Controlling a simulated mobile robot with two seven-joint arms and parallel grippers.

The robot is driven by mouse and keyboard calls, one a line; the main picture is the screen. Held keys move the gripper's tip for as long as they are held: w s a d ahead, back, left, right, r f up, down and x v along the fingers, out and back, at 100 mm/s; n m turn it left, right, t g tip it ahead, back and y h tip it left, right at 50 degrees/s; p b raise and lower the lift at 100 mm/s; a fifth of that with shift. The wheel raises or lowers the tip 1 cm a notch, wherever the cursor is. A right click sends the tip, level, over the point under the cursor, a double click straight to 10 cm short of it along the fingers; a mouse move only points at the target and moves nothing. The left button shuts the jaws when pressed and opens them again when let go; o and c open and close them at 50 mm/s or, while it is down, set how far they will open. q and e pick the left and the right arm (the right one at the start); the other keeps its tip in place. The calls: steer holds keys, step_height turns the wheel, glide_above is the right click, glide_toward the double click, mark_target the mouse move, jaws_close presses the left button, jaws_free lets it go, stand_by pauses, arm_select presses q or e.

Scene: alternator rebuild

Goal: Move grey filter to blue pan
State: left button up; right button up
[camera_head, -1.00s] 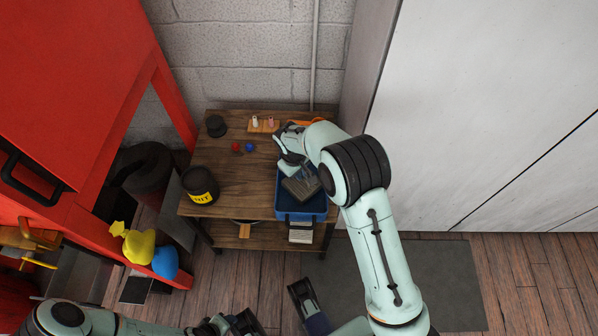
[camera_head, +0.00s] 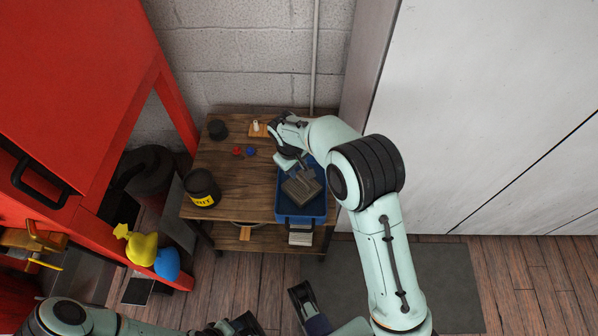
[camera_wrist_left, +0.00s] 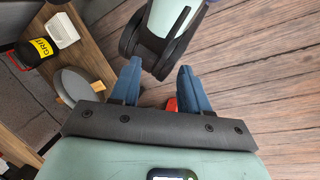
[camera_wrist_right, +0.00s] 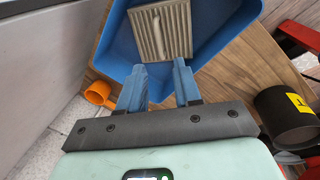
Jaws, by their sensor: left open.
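The grey filter (camera_head: 301,186) is a ribbed square plate inside the outline of the blue pan (camera_head: 318,212), at the right of the wooden bench. The right wrist view shows the filter (camera_wrist_right: 160,38) against the blue pan (camera_wrist_right: 222,34), just beyond my fingertips. I cannot tell whether it lies flat. My right gripper (camera_wrist_right: 160,66) is open, with nothing between its fingers, at the pan's near edge in that view. My left gripper (camera_wrist_left: 159,65) is open and empty over the floor, away from the bench.
A black GRIT pot (camera_head: 202,188) stands on the bench (camera_head: 240,205). An orange cup (camera_wrist_right: 98,93) is beside the pan. A red cabinet (camera_head: 75,90) stands left.

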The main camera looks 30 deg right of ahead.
arm_select(q)
steer(key=shift+s+d+r+g+p, duration=0.15)
steer(key=shift+s+d+r+p, duration=0.1)
steer(key=shift+s+r, duration=0.2)
steer(key=shift+s+d+r+g+p, duration=0.15)
steer(key=shift+s+d+r+p, duration=0.15)
steer(key=shift+s, duration=0.25)
arm_select(e)
steer(key=shift+s+a+r, duration=0.1)
steer(key=shift+a+r, duration=0.15)
steer(key=shift+r, duration=1.15)
steer(key=shift+a+r, duration=0.2)
steer(key=shift+r, duration=1.15)
arm_select(q)
steer(key=shift+a, duration=0.1)
